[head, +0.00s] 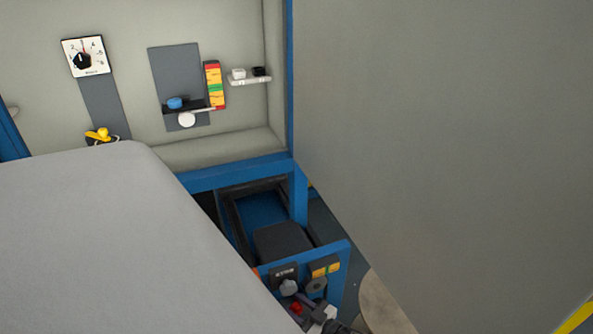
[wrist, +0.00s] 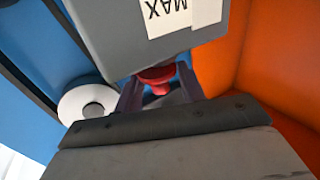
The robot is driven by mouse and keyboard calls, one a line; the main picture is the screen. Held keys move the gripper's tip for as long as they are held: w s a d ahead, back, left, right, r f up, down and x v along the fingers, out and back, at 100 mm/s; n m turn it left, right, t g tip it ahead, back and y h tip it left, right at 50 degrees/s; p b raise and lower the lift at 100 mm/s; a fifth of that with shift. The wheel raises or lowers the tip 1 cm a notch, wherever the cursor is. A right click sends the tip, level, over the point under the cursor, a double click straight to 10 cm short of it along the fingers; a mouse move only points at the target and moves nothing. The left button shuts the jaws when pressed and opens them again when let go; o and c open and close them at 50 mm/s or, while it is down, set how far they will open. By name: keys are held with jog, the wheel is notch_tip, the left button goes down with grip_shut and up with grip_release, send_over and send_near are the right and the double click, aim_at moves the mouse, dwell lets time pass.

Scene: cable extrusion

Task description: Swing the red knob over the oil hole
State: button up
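The red knob (wrist: 158,77) shows in the wrist view just under a grey block (wrist: 140,35) with a white MAX label, upside down in the picture. My gripper (wrist: 160,92) reaches toward it, with its two dark fingers apart, one on each side of the knob. I see a gap beside the knob's lower part; contact higher up is hidden. In the head view a small red spot (head: 296,308), likely the knob, sits low on the blue machine frame, close to my gripper. I cannot make out the oil hole in either view.
A white round part (wrist: 86,103) on a blue panel is left of my gripper, and an orange wall (wrist: 270,60) is close on the right. A dial (head: 84,57) and small shelves are on the cabinet wall.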

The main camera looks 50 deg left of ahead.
jog(key=shift+c, duration=0.2)
grip_shut()
jog(key=shift+s+a+m+t+p, duration=0.2)
jog(key=shift+m+t, duration=0.45)
jog(key=shift+t, duration=0.3)
jog(key=shift+s+a+m+t+p, duration=0.15)
jog(key=shift+m+t, duration=0.45)
jog(key=shift+t, duration=0.4)
jog(key=shift+s+a+m+t+p, duration=0.1)
jog(key=shift+a+m+t, duration=0.1)
jog(key=shift+m+t, duration=0.6)
jog(key=shift+o, duration=0.2)
grip_release()
jog(key=s+d, duration=0.1)
jog(key=d, duration=1.2)
jog(key=shift+s+d, duration=0.2)
jog(key=shift+d, duration=0.15)
jog(key=shift+r, duration=0.15)
